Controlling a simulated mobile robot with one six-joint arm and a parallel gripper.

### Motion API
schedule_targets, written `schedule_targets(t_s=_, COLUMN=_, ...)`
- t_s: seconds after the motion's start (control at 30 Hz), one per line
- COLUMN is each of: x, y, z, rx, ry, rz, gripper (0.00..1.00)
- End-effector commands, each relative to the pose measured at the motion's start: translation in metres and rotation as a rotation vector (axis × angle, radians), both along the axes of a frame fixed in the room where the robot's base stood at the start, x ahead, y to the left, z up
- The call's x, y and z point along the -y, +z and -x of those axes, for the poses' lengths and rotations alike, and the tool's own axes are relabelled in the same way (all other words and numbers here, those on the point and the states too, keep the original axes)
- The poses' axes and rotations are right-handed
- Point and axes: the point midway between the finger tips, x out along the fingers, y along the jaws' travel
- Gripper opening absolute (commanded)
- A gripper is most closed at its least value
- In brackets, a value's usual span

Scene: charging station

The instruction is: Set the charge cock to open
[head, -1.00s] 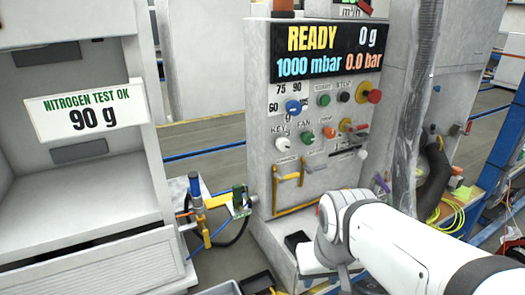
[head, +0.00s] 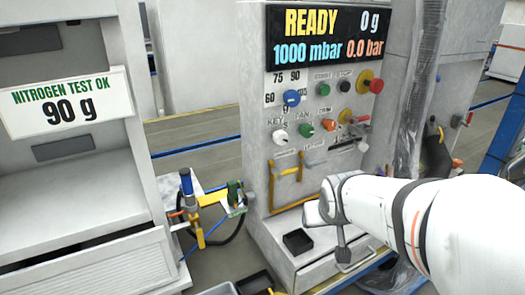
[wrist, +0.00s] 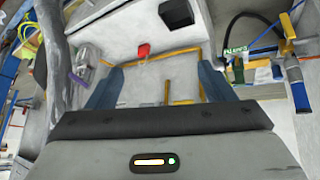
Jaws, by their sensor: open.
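The charging panel (head: 257,120) stands at the centre of the head view, with READY on its display (head: 325,38). The labels are too small to tell which one is the charge cock. My gripper (wrist: 158,78) is open and empty in the wrist view, its two blue-grey fingers spread apart. A red part (wrist: 143,50) and yellow bars show beyond the fingers. In the head view my arm is low in front of the panel, and the fingers cannot be made out.
A blue-and-yellow hand tool (head: 190,207) with a hose hangs left of the panel; it also shows in the wrist view (wrist: 297,85). A small black tray (head: 297,242) sits on the ledge below. A wrapped column (head: 412,100) stands at the right.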

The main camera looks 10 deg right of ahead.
Motion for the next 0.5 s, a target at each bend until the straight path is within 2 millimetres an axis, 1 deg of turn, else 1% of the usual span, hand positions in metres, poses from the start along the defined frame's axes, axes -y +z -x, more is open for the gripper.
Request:
schedule_targets(t_s=0.03, x=0.006, y=-0.011, z=-0.021, rx=0.058, ry=0.006, rz=0.013, gripper=0.80)
schedule_targets(t_s=0.1, x=0.012, y=-0.014, z=-0.048, rx=0.151, ry=0.024, rz=0.027, gripper=0.85)
schedule_targets(t_s=0.2, x=0.019, y=-0.018, z=-0.084, rx=0.282, ry=0.050, rz=0.042, gripper=0.94)
schedule_targets(t_s=0.23, x=0.018, y=-0.020, z=-0.095, rx=0.321, ry=0.074, rz=0.032, gripper=0.96)
schedule_targets(t_s=0.3, x=0.017, y=-0.024, z=-0.117, rx=0.406, ry=0.115, rz=0.019, gripper=0.96)
schedule_targets(t_s=0.4, x=0.015, y=-0.029, z=-0.144, rx=0.529, ry=0.172, rz=-0.002, gripper=0.96)
schedule_targets(t_s=0.5, x=0.010, y=-0.034, z=-0.165, rx=0.646, ry=0.238, rz=-0.043, gripper=0.96)
